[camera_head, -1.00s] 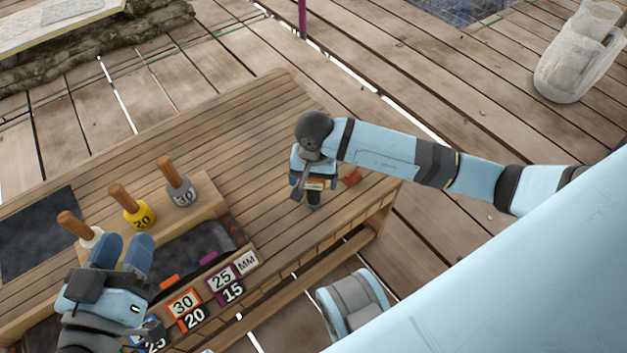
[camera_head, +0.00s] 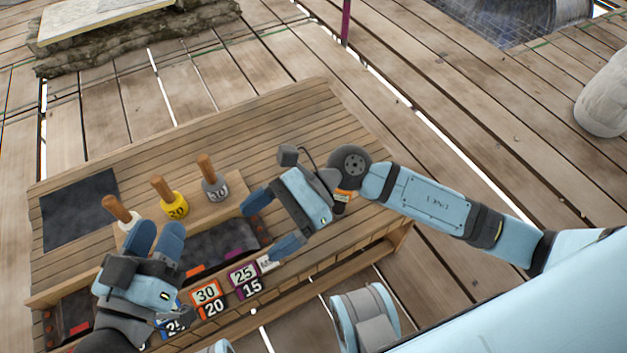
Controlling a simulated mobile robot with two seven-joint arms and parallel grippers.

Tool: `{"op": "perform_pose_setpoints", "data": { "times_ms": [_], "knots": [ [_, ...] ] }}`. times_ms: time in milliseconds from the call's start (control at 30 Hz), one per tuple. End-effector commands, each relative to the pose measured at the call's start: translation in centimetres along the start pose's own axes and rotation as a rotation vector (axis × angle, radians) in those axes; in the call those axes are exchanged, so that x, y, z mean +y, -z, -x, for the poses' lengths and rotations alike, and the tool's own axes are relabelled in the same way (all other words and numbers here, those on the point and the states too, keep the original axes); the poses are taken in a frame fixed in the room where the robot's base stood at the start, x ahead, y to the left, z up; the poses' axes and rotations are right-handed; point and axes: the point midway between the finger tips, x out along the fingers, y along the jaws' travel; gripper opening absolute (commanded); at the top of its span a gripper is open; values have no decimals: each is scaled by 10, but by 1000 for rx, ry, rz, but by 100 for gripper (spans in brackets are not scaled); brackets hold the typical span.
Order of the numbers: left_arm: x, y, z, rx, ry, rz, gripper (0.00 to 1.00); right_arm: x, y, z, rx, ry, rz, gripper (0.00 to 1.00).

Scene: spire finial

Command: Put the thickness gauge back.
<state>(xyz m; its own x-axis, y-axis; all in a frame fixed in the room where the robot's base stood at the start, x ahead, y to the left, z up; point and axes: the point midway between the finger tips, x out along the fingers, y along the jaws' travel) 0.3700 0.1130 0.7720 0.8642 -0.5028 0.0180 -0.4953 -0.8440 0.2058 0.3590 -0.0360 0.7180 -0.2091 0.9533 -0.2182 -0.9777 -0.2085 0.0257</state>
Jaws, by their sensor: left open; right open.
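Three wooden-handled pieces, white (camera_head: 122,214), yellow (camera_head: 170,198) and grey (camera_head: 211,178), stand on a block behind the tray. A black mat (camera_head: 78,208) lies at the bench's left. The slatted bench (camera_head: 290,118) is clear at the back. A whitish sack (camera_head: 604,100) stands far right.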

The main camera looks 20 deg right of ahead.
Motion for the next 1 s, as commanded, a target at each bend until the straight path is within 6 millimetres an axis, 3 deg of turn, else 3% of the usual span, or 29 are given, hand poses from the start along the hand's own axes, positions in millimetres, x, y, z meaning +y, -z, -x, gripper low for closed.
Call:
{"op": "perform_pose_setpoints", "data": {
  "times_ms": [33, 100, 200, 267, 333, 433, 600, 633, 800, 1000],
  "knots": [
    [0, 0, 0, 0, 0, 0, 43, 8, -29, -6, -191, 28, -162, 87],
    [0, 1, 0, 1, 0, 0, 43, 10, -67, 0, -457, 54, -423, 87],
    [0, 1, 0, 1, -1, -1, 43, 4, -104, 24, -821, 47, -830, 87],
    [0, 1, 0, 1, -1, -1, 43, -2, -113, 42, -1027, 19, -1087, 87],
    [0, 1, 0, 1, -1, -1, 43, -9, -112, 64, -1256, -39, -1396, 87],
    [0, 1, 0, 2, -1, -1, 43, -14, -94, 86, -1541, -158, -1830, 87],
    [0, 1, 0, 1, -1, -1, 43, -5, -55, 94, -1848, -396, -2411, 87],
    [0, 1, 0, 1, -1, -1, 43, -3, -50, 93, 1878, 431, 2481, 87],
    [0, 1, 0, 1, -1, -1, 43, 7, -36, 88, 1672, 472, 2315, 87],
    [0, 1, 0, 1, 0, -2, 43, 7, -35, 88, 1653, 474, 2300, 87]
  ]
}}
